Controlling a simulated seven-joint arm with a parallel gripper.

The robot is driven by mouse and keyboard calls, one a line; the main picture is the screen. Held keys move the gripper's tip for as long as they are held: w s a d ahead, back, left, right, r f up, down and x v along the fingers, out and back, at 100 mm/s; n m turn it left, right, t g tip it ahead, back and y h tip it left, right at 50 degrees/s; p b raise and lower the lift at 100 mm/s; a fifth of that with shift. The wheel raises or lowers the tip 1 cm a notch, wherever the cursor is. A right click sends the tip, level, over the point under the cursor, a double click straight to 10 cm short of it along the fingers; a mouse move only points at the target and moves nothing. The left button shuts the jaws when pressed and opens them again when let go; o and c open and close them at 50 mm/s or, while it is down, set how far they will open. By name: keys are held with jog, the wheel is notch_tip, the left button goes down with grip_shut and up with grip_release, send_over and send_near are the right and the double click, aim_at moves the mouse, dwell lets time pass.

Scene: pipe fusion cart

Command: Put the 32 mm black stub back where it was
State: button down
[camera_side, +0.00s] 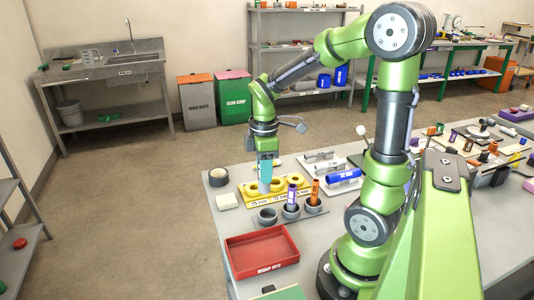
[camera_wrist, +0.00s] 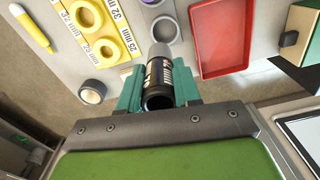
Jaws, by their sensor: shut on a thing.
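My gripper (camera_side: 265,184) points down at the near left part of the yellow ring plate (camera_side: 250,196) in the side view. In the wrist view its teal fingers (camera_wrist: 158,93) are shut on the black stub (camera_wrist: 156,78), which has white lettering and an open round end towards the camera. The fingers hide the stub in the side view. The ring plate also shows in the wrist view (camera_wrist: 66,32), with yellow rings and size labels. A grey round shape (camera_wrist: 164,30) lies beyond the stub. I cannot tell whether the stub touches anything.
Grey cups stand beside the plate: an empty one (camera_side: 267,215), one with a purple stub (camera_side: 292,195) and one with an orange stub (camera_side: 315,191). A red tray (camera_side: 262,254) is in front. A black tape roll (camera_side: 218,177) and a pale block (camera_side: 227,201) lie left.

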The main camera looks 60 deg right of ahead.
aim_at(268, 192)
jog(key=shift+s+a+f+n, duration=0.2)
jog(key=shift+s+f+n, duration=0.2)
jog(key=shift+s+f, duration=0.25)
jog(key=shift+f+n, duration=0.2)
jog(key=shift+n, duration=0.1)
jog(key=shift+w+f, duration=0.1)
jog(key=shift+f, duration=3.8)
jog(key=shift+f, duration=0.15)
jog(key=c, duration=0.8)
grip_release()
